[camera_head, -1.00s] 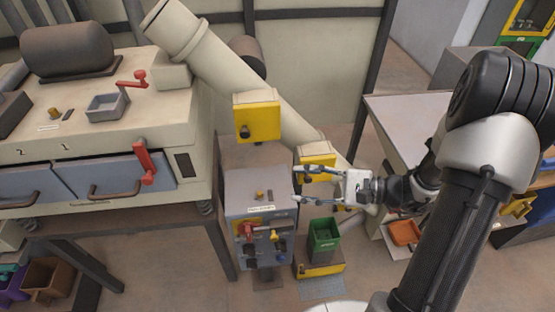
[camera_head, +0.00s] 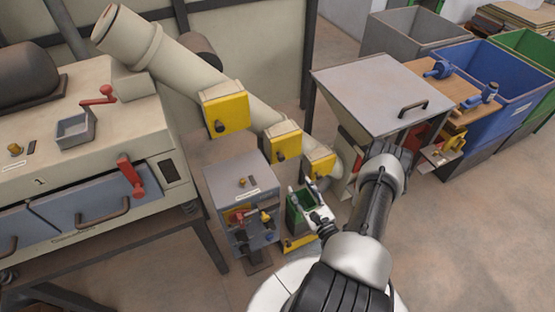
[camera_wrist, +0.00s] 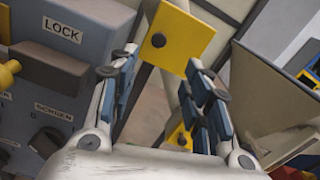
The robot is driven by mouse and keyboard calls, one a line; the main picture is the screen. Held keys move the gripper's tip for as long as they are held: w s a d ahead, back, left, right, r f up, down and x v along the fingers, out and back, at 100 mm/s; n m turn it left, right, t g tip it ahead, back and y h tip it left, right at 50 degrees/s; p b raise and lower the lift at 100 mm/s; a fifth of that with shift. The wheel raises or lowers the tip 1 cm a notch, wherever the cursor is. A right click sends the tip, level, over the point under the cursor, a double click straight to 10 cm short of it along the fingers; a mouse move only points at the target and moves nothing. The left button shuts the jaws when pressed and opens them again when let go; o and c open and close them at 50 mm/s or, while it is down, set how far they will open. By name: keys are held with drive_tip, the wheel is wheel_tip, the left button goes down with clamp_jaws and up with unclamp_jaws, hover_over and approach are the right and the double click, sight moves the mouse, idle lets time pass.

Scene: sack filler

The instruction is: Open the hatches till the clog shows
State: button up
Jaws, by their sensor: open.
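A slanted cream chute (camera_head: 172,62) carries three yellow hatches: an upper one (camera_head: 225,113), a middle one (camera_head: 283,142) and a lower one (camera_head: 318,164). All three look shut, each with a dark knob. No clog is visible. My gripper (camera_head: 301,188) is open and empty, below the middle and lower hatches and over the green bin (camera_head: 294,222) in the head view. In the wrist view a yellow hatch (camera_wrist: 182,38) with a dark knob lies beyond my open fingers (camera_wrist: 160,78), apart from them. Another yellow hatch (camera_wrist: 180,138) shows lower, between the fingers; I cannot tell which hatches these are.
A grey control box (camera_head: 242,190) stands left of my gripper; its LOCK label (camera_wrist: 62,30) fills the wrist view's left. A cream machine with drawers (camera_head: 100,160) is further left. A grey hopper (camera_head: 385,95) stands right. Floor at front right is clear.

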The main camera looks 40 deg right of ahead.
sight(282, 160)
drive_tip(key=b+x, duration=0.2)
drive_tip(key=x, duration=1.4)
drive_tip(key=shift+a, duration=0.15)
drive_tip(key=shift+c, duration=0.5)
clamp_jaws()
